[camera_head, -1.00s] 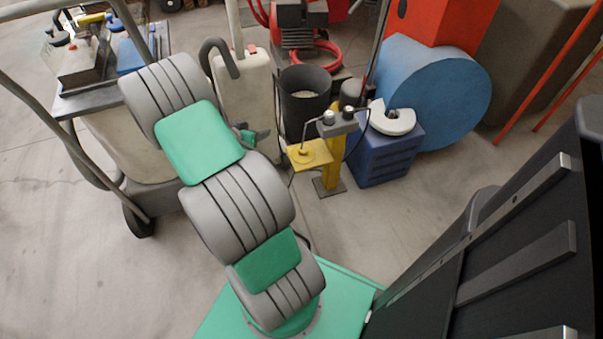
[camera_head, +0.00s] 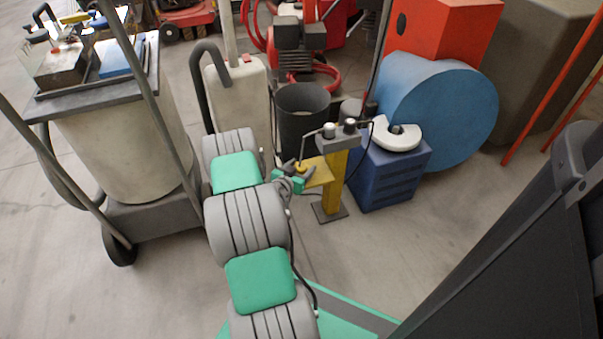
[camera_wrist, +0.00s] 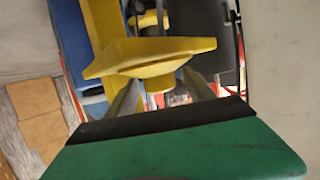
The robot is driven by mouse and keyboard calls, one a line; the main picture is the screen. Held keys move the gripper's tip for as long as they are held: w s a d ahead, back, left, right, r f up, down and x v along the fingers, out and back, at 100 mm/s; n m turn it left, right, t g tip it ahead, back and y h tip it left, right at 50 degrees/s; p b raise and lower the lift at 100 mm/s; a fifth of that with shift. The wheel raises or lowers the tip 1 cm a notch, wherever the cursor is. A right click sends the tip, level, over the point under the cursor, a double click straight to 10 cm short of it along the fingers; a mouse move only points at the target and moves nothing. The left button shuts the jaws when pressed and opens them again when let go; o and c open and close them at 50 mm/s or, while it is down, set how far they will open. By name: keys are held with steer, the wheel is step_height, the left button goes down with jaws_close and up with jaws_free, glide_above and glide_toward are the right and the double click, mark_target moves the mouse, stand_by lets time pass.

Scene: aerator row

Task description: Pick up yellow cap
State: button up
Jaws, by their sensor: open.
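The yellow cap (camera_wrist: 155,73) shows in the wrist view as a round flange with a narrower stub (camera_wrist: 158,88), against the flat face of a yellow plate (camera_wrist: 150,52). In the head view the cap (camera_head: 302,166) is a small round shape at the left of the yellow plate (camera_head: 320,172), partly hidden by my gripper. My gripper (camera_wrist: 160,84) is open, with one grey finger on each side of the stub. A gap shows beside the stub; contact cannot be told. In the head view my gripper (camera_head: 291,177) is at the plate's left edge.
The plate is on a yellow post (camera_head: 335,190) with a grey top block (camera_head: 338,139). A dark bin (camera_head: 301,122) stands behind, and a blue crate (camera_head: 392,178) stands right of the post. A wheeled cart (camera_head: 120,145) is left of my arm.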

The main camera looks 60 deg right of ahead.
steer(key=shift+c, duration=0.3)
steer(key=shift+a, duration=0.1)
jaws_close()
